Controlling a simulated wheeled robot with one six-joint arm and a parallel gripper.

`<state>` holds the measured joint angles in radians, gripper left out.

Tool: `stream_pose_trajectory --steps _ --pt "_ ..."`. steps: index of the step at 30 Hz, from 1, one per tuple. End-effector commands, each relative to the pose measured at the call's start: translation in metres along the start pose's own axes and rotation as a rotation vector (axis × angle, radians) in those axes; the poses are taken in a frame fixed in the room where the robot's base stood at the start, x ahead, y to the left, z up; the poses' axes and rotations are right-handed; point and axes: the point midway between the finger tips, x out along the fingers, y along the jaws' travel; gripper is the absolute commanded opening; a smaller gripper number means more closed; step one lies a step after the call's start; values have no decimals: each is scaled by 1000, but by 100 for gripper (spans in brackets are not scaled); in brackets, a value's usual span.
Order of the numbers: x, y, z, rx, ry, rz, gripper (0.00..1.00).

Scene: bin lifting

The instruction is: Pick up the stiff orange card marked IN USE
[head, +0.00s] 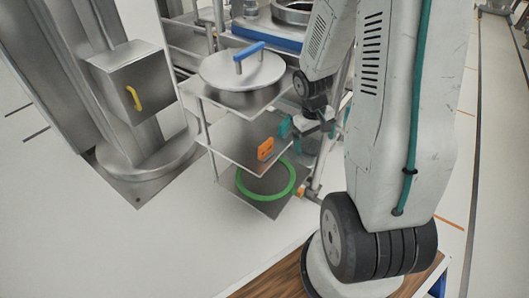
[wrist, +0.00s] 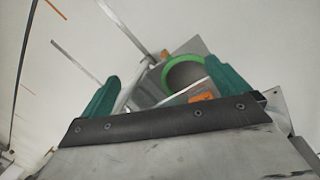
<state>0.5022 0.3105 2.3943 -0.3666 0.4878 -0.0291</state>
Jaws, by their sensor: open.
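The orange card (head: 265,149) stands near the front right edge of the middle shelf (head: 225,135) of a metal rack in the head view. Its marking is too small to read. My gripper (head: 306,126) is open and empty, just to the right of the card and apart from it, with its green fingers beside the shelf. In the wrist view a part of the orange card (wrist: 201,98) shows between the fingers of my gripper (wrist: 165,90), low in the picture. The gripper body hides the rest of it.
A green ring (head: 240,187) lies on the bottom shelf, below the card. A round metal lid (head: 225,72) with a blue handle (head: 250,50) sits on the top shelf above. A rack post (head: 207,135) stands at the left. A steel column with a box (head: 130,90) stands further left.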

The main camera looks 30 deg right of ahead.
Motion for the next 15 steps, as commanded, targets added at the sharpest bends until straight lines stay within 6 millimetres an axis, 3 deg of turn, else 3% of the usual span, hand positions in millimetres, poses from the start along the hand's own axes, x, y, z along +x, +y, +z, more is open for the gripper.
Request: stream_pose_trajectory --steps 1,6,9,12,15 --pt "30 8 -8 -14 17 -9 100" --pt "116 22 -39 -87 169 -48 100" --pt "163 18 -56 -134 297 -95 100" --pt "202 5 -76 -181 473 -161 100" --pt "218 -13 -99 -224 692 -233 100"
